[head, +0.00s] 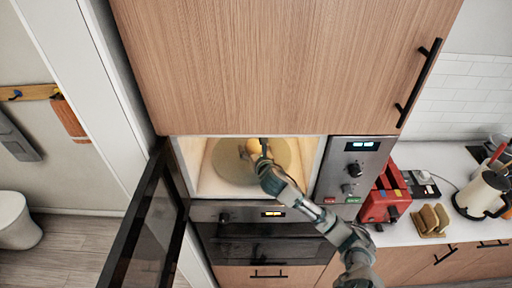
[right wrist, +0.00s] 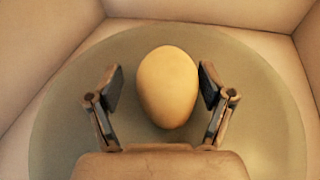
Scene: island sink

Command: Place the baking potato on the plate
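The baking potato (head: 252,146) is a smooth pale-yellow oval inside the open, lit microwave. It also shows in the right wrist view (right wrist: 168,86), over a round grey-green plate or turntable (right wrist: 65,125), which is seen in the head view too (head: 228,165). My right gripper (head: 262,152) reaches into the microwave. In the right wrist view its fingers (right wrist: 160,78) are open on either side of the potato. The right finger is very close to it, perhaps touching; a gap shows at the left finger. Whether the potato rests on the plate is hard to tell. My left gripper is not in view.
The dark microwave door (head: 150,220) stands open on the left. The control panel (head: 355,170) is right of the opening, with a wooden cabinet (head: 280,65) above. A red toaster (head: 385,198) and bread slices (head: 430,220) are on the counter at right.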

